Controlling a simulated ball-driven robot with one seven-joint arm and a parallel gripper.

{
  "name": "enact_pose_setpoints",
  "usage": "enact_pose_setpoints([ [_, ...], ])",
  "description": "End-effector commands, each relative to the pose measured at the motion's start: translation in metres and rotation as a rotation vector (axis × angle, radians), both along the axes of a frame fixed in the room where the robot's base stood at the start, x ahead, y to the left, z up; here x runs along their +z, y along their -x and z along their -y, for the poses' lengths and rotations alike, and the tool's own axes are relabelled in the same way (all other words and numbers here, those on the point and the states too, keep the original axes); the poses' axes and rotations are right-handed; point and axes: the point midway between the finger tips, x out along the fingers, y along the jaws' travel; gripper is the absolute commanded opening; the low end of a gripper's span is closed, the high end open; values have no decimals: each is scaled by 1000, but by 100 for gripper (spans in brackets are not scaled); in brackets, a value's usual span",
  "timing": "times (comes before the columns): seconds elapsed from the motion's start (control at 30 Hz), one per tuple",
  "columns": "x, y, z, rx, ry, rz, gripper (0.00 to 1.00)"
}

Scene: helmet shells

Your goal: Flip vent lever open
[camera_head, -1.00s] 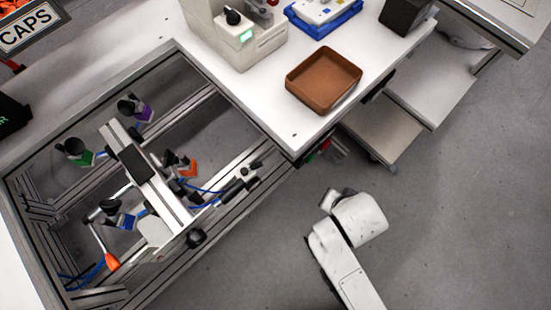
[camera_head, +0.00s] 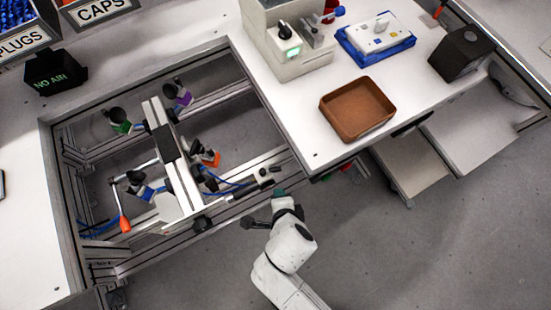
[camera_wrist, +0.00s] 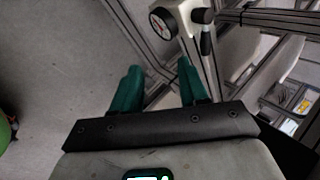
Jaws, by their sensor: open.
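My gripper (camera_wrist: 158,69) is open, its two teal fingers apart with nothing between them. In the head view my gripper (camera_head: 279,193) is over the near right edge of the frame station. In the wrist view a pale block with a round gauge (camera_wrist: 160,24) lies just beyond the fingertips. A short black lever-like part (camera_wrist: 206,42) hangs beside it, to the right of the right finger and apart from it. The same pale block with black fittings (camera_head: 264,176) seems to show in the head view. I cannot tell for certain which part is the vent lever.
The metal frame (camera_head: 200,235) holds several colored clamps and an orange-handled lever (camera_head: 125,224). A brown tray (camera_head: 357,108) and a pale machine (camera_head: 290,50) stand on the white table. A "NO AIR" box (camera_head: 55,72) sits at the far left. The floor at lower right is clear.

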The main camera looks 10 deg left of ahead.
Motion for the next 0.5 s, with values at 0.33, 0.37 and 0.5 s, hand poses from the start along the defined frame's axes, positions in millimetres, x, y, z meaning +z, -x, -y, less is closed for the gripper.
enact_pose_setpoints([
  [0.33, 2, -66, -18, -1, -1, 1, 43],
  [0.37, 3, -71, -19, -1, 0, 1, 43],
  [0.5, -3, -82, -22, 1, 1, -3, 43],
])
